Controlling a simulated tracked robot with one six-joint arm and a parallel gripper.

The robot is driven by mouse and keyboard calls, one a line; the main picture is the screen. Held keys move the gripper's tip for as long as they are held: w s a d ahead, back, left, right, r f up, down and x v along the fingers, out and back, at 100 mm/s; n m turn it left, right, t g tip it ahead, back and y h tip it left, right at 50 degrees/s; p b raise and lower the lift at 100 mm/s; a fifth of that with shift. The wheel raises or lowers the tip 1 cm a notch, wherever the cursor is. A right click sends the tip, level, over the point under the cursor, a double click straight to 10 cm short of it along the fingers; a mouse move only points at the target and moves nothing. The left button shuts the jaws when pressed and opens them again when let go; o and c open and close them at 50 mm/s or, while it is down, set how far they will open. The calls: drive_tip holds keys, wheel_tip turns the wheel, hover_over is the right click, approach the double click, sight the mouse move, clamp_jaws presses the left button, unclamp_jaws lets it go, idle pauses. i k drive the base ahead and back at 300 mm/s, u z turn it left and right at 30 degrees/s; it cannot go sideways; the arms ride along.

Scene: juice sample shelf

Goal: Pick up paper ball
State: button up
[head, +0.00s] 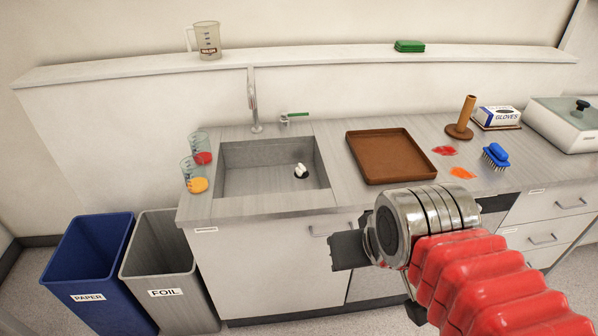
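My gripper (348,250) is in front of the counter, below and to the right of the sink, apart from the white object. Only a dark block of it shows beside the metal wrist, so I cannot tell whether it is open or shut. Nothing is seen held in it.
A brown tray (391,179), brush (495,156) and spills lie to the right. PAPER (88,297) and FOIL (166,293) bins stand on the floor. A tap (255,105) rises behind the sink.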

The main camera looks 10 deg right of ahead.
sight(299, 171)
drive_tip(key=u, duration=4.05)
drive_tip(key=k, duration=1)
